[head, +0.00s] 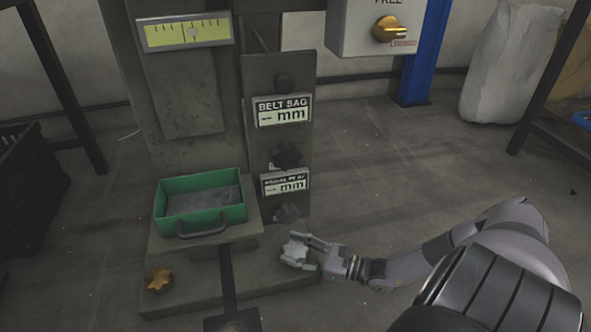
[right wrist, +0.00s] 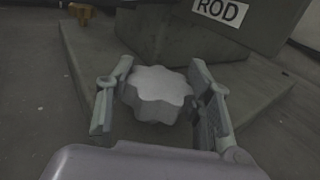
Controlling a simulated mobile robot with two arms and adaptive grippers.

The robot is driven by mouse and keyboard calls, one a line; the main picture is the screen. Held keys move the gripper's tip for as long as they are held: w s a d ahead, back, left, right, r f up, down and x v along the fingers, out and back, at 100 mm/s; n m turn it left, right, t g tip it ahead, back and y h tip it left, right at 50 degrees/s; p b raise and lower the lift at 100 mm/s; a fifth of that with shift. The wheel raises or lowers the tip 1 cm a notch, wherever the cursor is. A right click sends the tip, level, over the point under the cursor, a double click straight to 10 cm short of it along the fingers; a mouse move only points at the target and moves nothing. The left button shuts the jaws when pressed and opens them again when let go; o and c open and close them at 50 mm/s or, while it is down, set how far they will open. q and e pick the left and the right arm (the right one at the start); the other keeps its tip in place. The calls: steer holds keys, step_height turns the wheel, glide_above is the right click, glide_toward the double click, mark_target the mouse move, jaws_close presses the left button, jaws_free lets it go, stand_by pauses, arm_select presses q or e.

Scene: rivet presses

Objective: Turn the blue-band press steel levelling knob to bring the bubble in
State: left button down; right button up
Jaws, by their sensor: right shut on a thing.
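The light grey, lobed steel levelling knob (head: 295,250) sits low on the right front of the press base (head: 215,293). It also shows in the right wrist view (right wrist: 157,93). My right gripper (head: 307,252) is shut on this knob, with one finger on each side of it. The yellow-green level vial (head: 165,36) is high on the press; a small round bubble shows near the middle of its scale, but its exact place against the marks is hard to read. I see no blue band on the press. My left gripper is not in view.
A brass lobed knob (head: 159,280) is at the base's left front. A green tray (head: 203,228) stands on the press ledge. Several dark knobs and two gauges, including BELT SAG (head: 283,110), line the panel. Open floor lies to the right (head: 400,170).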

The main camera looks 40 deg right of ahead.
steer(key=shift+w+r, duration=0.1)
steer(key=o, duration=1.2)
steer(key=v, duration=1.2)
